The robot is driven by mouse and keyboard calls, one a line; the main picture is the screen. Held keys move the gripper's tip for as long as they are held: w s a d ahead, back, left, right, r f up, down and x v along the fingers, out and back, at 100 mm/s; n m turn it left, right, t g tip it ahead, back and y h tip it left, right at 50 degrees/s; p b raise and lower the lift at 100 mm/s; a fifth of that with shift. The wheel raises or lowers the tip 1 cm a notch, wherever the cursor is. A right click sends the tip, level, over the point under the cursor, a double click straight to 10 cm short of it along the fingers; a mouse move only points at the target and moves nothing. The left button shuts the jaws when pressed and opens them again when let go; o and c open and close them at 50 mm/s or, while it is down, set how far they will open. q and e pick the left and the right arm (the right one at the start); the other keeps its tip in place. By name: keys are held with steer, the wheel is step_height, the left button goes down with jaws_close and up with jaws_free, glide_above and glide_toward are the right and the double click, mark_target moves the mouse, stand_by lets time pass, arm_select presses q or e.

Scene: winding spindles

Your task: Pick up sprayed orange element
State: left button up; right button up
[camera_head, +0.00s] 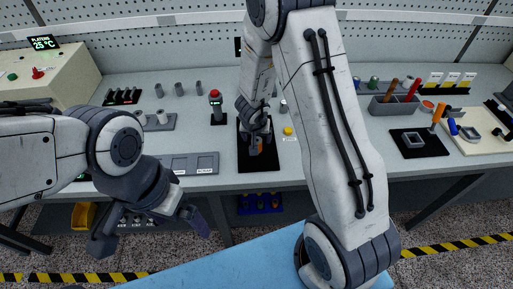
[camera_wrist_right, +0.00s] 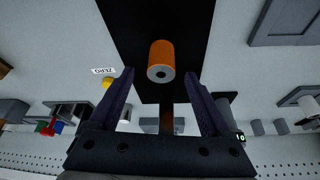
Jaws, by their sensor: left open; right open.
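The orange element (camera_wrist_right: 160,62) is a short orange cylinder with a grey end face and a dark centre hole. It stands on a black mat (camera_wrist_right: 195,25) in the right wrist view. In the head view the orange element (camera_head: 256,142) shows partly, beside my right gripper (camera_head: 255,135), on the black mat (camera_head: 258,163). My right gripper (camera_wrist_right: 160,98) is open, its fingers pointing toward the element with nothing between them. My left gripper (camera_head: 150,232) is open and empty in front of the bench's front edge.
A device with a red button (camera_head: 215,105) stands left of the mat. A yellow button (camera_head: 288,131) is on its right. Grey trays (camera_head: 188,164) lie to the left. A tool holder (camera_head: 395,105) and a second black mat (camera_head: 432,149) are on the right.

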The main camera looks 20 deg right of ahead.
mark_target(257, 140)
steer(key=b+x, duration=0.1)
steer(key=x, duration=0.2)
steer(key=shift+w+f, duration=0.1)
steer(key=shift+f, duration=0.25)
steer(key=shift+r, duration=0.15)
jaws_close()
steer(key=shift+r, duration=0.15)
